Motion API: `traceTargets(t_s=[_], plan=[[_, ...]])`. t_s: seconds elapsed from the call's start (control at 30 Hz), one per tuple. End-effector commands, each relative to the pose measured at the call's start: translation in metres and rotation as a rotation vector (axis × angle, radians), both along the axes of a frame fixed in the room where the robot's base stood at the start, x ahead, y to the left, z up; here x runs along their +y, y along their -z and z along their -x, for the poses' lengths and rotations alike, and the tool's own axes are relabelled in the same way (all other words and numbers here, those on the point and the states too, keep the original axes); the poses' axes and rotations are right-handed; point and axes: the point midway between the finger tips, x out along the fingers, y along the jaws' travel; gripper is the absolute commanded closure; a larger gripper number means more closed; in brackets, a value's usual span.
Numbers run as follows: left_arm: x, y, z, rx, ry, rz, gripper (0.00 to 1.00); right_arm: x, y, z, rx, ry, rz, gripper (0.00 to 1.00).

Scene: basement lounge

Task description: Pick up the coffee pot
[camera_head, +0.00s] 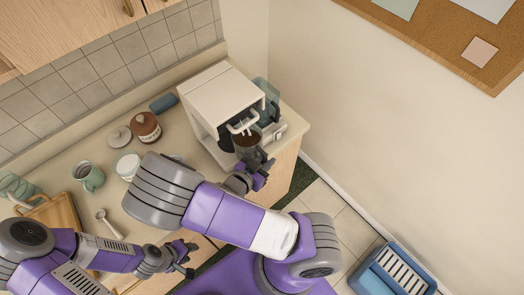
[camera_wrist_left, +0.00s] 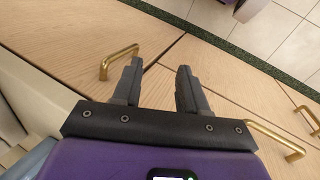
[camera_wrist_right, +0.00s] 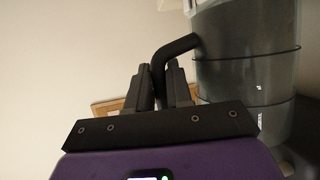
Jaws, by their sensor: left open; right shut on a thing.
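The coffee pot (camera_head: 246,143) is dark glass with a dark handle and sits in the opening of the white coffee maker (camera_head: 221,95) at the counter's end. My right gripper (camera_head: 262,167) is at the pot's front. In the right wrist view the gripper (camera_wrist_right: 172,88) is shut on the black curved handle (camera_wrist_right: 176,48), with a grey translucent vessel (camera_wrist_right: 247,55) beside it. Whether the pot is lifted off its base cannot be told. My left gripper (camera_head: 190,258) is open and empty, in front of the cabinets; it also shows in the left wrist view (camera_wrist_left: 158,80).
On the counter are a brown lidded jar (camera_head: 146,127), a white jar (camera_head: 128,166), a green mug (camera_head: 89,176), a wooden tray (camera_head: 56,212) and a spoon (camera_head: 108,221). A blue bin (camera_head: 392,272) stands on the floor. A wall is right of the coffee maker.

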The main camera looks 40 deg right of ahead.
Motion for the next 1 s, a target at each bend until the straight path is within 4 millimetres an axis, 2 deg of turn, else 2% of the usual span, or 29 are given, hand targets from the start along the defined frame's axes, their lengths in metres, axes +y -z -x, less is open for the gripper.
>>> traceTargets(t_s=[0.03,0.1,0.3,0.5,0.73,1.0], plan=[[0.0,-0.016,0.0,0.0,0.0,0.0,0.57,-0.002,-0.008,0.005,0.004,0.004,0.006,1.0],[0.0,-0.027,0.0,0.0,0.0,0.0,0.57,-0.003,-0.007,0.011,0.01,0.007,0.004,1.0],[0.0,-0.056,0.0,0.0,0.0,0.0,0.57,-0.005,-0.006,0.035,0.012,0.007,0.003,1.0],[0.0,-0.076,0.0,0.0,0.0,0.0,0.57,-0.007,-0.004,0.056,0.009,0.007,0.003,1.0],[0.0,-0.088,0.0,0.0,0.0,0.0,0.57,-0.008,-0.002,0.07,0.007,0.008,0.0,1.0],[0.0,-0.09,0.0,0.0,0.0,0.0,0.57,-0.008,0.0,0.074,0.004,0.01,-0.003,1.0]])
